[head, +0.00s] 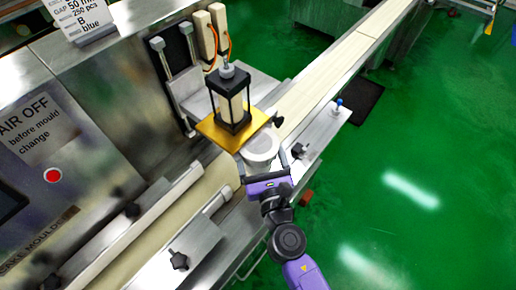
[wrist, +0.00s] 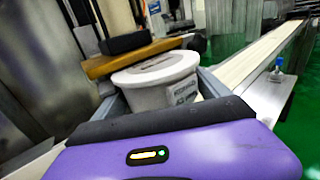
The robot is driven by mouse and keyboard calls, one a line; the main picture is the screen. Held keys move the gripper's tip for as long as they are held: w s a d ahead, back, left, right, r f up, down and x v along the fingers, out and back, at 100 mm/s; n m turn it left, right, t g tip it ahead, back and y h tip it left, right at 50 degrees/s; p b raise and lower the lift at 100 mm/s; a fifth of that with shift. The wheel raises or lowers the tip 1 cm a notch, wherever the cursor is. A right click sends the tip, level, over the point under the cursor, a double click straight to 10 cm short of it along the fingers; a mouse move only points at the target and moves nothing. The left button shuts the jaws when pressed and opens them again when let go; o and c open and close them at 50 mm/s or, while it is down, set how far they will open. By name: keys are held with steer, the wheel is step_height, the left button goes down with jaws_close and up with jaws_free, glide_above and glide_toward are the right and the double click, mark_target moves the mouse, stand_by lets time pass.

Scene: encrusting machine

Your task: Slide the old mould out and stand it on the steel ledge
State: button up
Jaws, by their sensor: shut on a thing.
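The mould (head: 261,149) is a round, pale grey-white block with a wide rim. It sits at the front edge of the amber plate (head: 214,134), its rear close to or partly under it. In the wrist view the mould (wrist: 160,82) stands upright between my fingers, with a printed label on its right side. My gripper (head: 262,161) is shut on the mould, one finger on each side. Steel ledge surfaces run along the machine's front, one to the right (head: 322,130) and one at lower left (head: 205,243). The mould's underside is hidden.
A black-framed press head (head: 231,105) stands on the amber plate. A black star knob (head: 278,120) is close to the mould's right. A blue-topped pin (head: 339,104) rises from the right ledge, and another black knob (head: 178,260) from the left one. A pale conveyor (head: 330,65) runs behind.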

steer(key=s+d, duration=0.4)
steer(key=d, duration=0.1)
stand_by(0.7)
steer(key=shift+w, duration=0.1)
